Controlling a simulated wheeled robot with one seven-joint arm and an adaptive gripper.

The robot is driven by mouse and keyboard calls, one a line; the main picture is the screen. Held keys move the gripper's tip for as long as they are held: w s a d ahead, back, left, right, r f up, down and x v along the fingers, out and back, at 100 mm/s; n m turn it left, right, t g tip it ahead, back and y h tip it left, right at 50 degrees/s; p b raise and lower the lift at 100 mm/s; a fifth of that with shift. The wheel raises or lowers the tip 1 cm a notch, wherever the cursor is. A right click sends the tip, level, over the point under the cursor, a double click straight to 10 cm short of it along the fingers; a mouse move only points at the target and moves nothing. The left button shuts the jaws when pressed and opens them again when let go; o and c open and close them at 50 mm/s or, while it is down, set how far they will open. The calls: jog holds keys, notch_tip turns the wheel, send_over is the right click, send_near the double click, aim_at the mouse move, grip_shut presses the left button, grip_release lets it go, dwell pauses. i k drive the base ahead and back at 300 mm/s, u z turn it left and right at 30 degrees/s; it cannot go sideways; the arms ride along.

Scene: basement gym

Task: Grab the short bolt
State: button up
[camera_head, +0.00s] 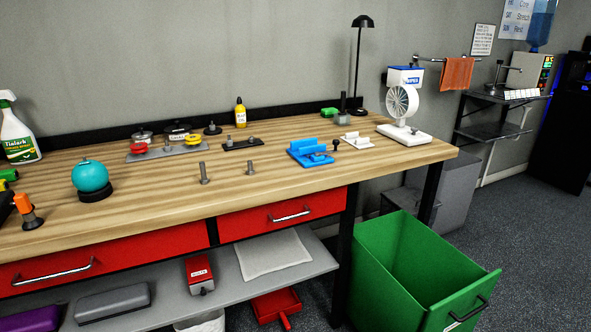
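Two grey bolts stand upright on the wooden workbench (330,188), near its front edge. The right one (250,168) looks shorter, so it appears to be the short bolt. The left one (204,173) looks taller and stands a little closer to the front edge. The two are apart, with bare wood between them. Nothing covers either bolt. My gripper and arm are not in view.
A blue fixture (310,153) is right, a teal ball (90,177) left. A green bin (400,265) stands at the bench's right end.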

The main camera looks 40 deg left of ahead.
aim_at(250, 171)
jog(key=z, duration=0.05)
jog(key=k, duration=1)
jog(key=u, duration=1.6)
jog(key=i, duration=0.55)
jog(key=u, duration=0.05)
